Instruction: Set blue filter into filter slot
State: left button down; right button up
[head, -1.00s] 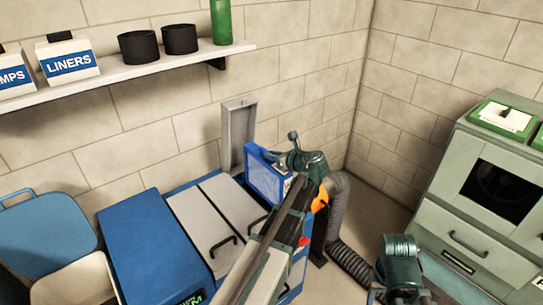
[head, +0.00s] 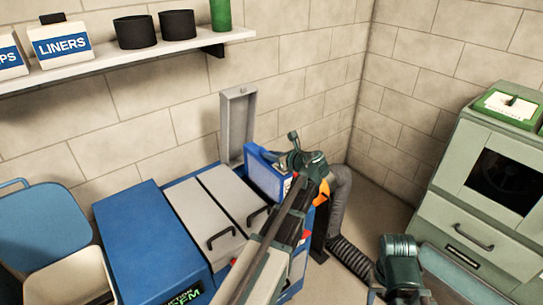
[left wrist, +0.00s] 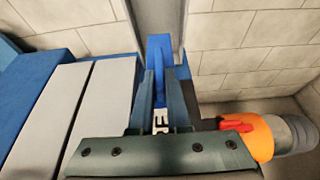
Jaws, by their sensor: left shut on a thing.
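The blue filter (head: 262,176) is a flat blue panel held upright at the back right of the blue and grey machine (head: 150,235). My left gripper (head: 291,163) is shut on it; in the left wrist view the two fingers (left wrist: 164,100) clamp the filter (left wrist: 160,52) edge-on. A narrow grey lid (head: 237,125) stands open behind the filter. The filter slot itself is hidden by the filter and my arm, so I cannot tell whether the filter is above it or partly in it. My right arm shows at the bottom right, its gripper out of view.
An orange collar (left wrist: 258,135) with a grey hose (head: 340,205) is at the machine's right side. A wall shelf (head: 130,58) holds boxes and black cups. A green cabinet (head: 480,190) stands at right. A blue-lidded bin (head: 45,225) is at left.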

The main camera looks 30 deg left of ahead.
pick_arm(q)
jog(key=shift+f+b, duration=7.7)
jog(key=shift+f, duration=0.25)
jog(key=c, duration=0.8)
grip_release()
jog(key=shift+d+r, duration=0.1)
jog(key=p+v, duration=0.5)
jog(key=v, duration=0.7)
jog(key=shift+s+d+r, duration=0.1)
jog(key=shift+d+r, duration=0.15)
jog(key=shift+s+d+r, duration=0.1)
jog(key=shift+s+d, duration=0.1)
jog(key=shift+d, duration=0.2)
notch_tip(320, 180, up, 5)
jog(key=p, duration=0.5)
jog(key=shift+r, duration=0.1)
